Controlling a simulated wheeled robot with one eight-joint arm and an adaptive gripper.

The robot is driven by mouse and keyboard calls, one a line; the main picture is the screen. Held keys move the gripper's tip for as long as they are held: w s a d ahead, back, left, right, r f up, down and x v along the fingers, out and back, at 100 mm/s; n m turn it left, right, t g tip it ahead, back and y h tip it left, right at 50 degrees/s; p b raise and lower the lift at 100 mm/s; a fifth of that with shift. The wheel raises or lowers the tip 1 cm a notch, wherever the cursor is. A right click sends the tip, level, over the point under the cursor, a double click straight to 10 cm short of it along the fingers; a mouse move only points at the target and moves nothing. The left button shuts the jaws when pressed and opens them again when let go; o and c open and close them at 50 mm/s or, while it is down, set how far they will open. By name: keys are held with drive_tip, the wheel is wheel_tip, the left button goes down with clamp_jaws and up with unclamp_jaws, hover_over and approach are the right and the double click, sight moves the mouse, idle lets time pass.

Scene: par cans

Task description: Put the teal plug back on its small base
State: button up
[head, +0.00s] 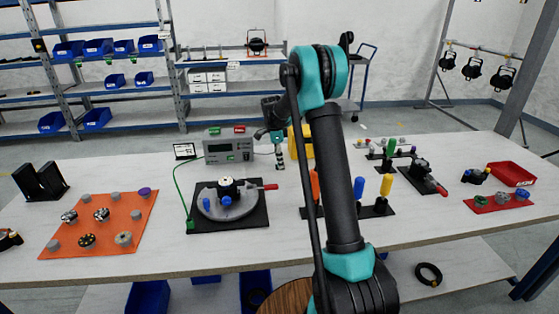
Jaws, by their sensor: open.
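No plug that I can clearly call teal shows. A small green piece (481,203) sits on the red mat (513,205) at the right, too small to tell if it is the plug. Grey round stubs stand on the orange mat (121,214) at the left; one bears a purple cap (144,190). I cannot tell which base belongs to the teal plug. My gripper (280,166) points down near the middle of the table, behind and right of the round grey plate (228,205). It is open, with nothing seen in it. My arm hides part of the table.
Coloured pegs, orange (315,187), blue (358,188) and yellow (385,186), stand upright right of centre. A grey meter (229,147) stands at the back with a green cable (177,190). A red tray (512,174) lies at the right. The front table strip is mostly clear.

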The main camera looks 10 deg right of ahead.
drive_tip(key=shift+r, duration=0.1)
wheel_tip(320, 180, up, 12)
drive_tip(key=a, duration=0.1)
drive_tip(key=shift+a, duration=0.25)
idle(0.4)
